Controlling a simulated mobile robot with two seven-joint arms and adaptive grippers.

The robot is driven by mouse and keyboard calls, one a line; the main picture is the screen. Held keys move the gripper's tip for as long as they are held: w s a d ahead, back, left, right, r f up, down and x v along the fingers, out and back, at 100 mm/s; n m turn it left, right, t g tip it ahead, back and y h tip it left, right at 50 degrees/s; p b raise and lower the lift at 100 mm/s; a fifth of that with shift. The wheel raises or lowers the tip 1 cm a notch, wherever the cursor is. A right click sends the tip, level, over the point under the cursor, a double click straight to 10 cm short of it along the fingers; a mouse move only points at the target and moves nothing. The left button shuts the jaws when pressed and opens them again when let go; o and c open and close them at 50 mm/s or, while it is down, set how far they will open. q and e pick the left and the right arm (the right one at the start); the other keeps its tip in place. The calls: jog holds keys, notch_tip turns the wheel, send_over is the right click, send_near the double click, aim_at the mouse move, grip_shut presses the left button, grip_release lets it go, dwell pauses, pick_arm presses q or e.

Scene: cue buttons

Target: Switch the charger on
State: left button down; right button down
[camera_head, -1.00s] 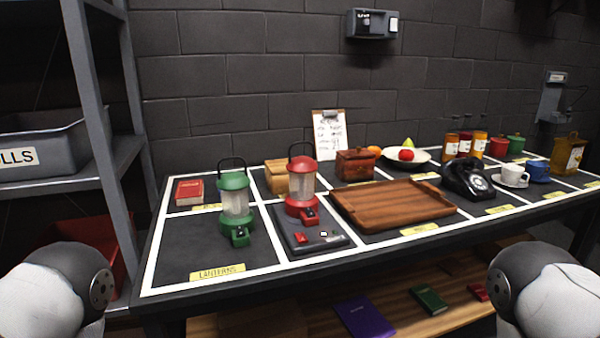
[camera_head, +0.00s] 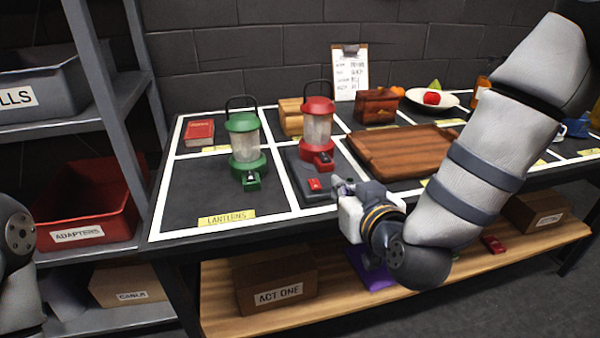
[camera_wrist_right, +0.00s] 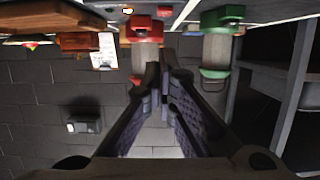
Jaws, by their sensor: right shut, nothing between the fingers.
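The charger (camera_head: 297,163) is a dark grey slab on the table with a small red switch (camera_head: 314,184) near its front edge. The red lantern (camera_head: 318,130) stands at the charger's back part. My right gripper (camera_head: 342,184) is shut and empty, just right of the switch, and covers the slab's front right corner. Whether it touches the charger cannot be told. In the right wrist view, which is upside down, the closed fingers (camera_wrist_right: 161,78) point toward the red lantern (camera_wrist_right: 143,30). My left gripper is out of view; only part of my left arm shows.
A green lantern (camera_head: 245,150) stands left of the charger. A wooden tray (camera_head: 400,150) lies to the right, close to my right arm. A clipboard (camera_head: 350,72) and wooden boxes stand behind. The lanterns' front cell (camera_head: 195,195) is clear.

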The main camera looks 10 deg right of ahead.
jog(key=shift+w+a+r+t, duration=0.1)
jog(key=shift+w+r+t, duration=0.1)
jog(key=shift+r, duration=0.3)
jog(key=shift+w+a+r+t, duration=0.1)
jog(key=shift+w+r, duration=0.1)
jog(key=shift+r, duration=0.25)
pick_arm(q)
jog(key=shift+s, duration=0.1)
